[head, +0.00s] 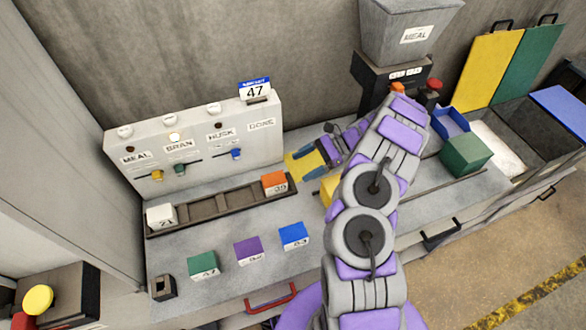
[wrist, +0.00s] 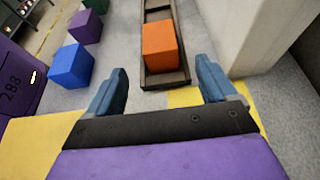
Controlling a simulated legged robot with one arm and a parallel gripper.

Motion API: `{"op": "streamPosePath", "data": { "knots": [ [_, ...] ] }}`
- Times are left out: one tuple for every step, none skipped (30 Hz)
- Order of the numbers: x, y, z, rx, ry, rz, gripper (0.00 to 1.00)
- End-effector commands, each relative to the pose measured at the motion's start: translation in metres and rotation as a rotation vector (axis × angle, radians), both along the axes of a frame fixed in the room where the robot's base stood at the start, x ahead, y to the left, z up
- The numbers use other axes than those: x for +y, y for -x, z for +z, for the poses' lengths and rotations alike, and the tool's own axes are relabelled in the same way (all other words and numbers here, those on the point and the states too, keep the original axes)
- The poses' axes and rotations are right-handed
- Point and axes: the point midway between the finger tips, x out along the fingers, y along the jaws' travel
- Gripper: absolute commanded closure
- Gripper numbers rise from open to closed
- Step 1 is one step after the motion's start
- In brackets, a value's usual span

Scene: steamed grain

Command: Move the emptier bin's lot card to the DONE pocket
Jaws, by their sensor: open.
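A light grey panel (head: 200,148) stands at the back left, with labels MEAL, BRAN, HUSK and DONE. A blue-and-white card reading 47 (head: 255,90) stands at its top edge, above the DONE label (head: 262,124). My gripper (head: 303,162) is open and empty, right of the panel and low over the bench. In the wrist view its blue fingers (wrist: 161,72) are apart, with an orange block (wrist: 160,45) beyond them.
A dark rail (head: 215,204) holds a white block (head: 161,216) and the orange block (head: 274,182). Green (head: 204,265), purple (head: 248,250) and blue (head: 293,236) blocks stand in front. A MEAL hopper (head: 405,30) and a green box (head: 466,155) are at right.

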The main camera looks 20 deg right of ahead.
Motion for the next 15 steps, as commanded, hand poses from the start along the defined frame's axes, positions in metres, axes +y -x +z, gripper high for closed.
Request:
{"op": "streamPosePath", "data": {
  "knots": [
    [-0.005, -0.001, 0.002, -0.002, 0.003, -0.001, 0.15],
    [-0.006, -0.001, 0.003, -0.002, 0.003, -0.001, 0.15],
    [-0.008, -0.001, 0.004, -0.003, 0.004, -0.001, 0.15],
    [-0.008, -0.001, 0.005, -0.004, 0.004, 0.002, 0.15],
    [-0.007, -0.001, 0.007, -0.007, 0.005, 0.005, 0.15],
    [-0.005, -0.001, 0.01, -0.012, 0.005, 0.013, 0.15],
    [-0.002, -0.001, 0.014, -0.018, 0.006, 0.022, 0.15],
    [0.001, -0.001, 0.018, -0.026, 0.008, 0.032, 0.15],
    [0.007, 0.0, 0.025, -0.038, 0.01, 0.049, 0.15],
    [0.012, 0.0, 0.031, -0.049, 0.011, 0.064, 0.15],
    [0.017, 0.001, 0.036, -0.061, 0.013, 0.081, 0.15],
    [0.025, 0.002, 0.045, -0.079, 0.018, 0.106, 0.15],
    [0.03, 0.003, 0.052, -0.094, 0.023, 0.125, 0.15],
    [0.036, 0.004, 0.059, -0.108, 0.027, 0.145, 0.15],
    [0.044, 0.007, 0.067, -0.124, 0.033, 0.172, 0.15]
  ]
}}
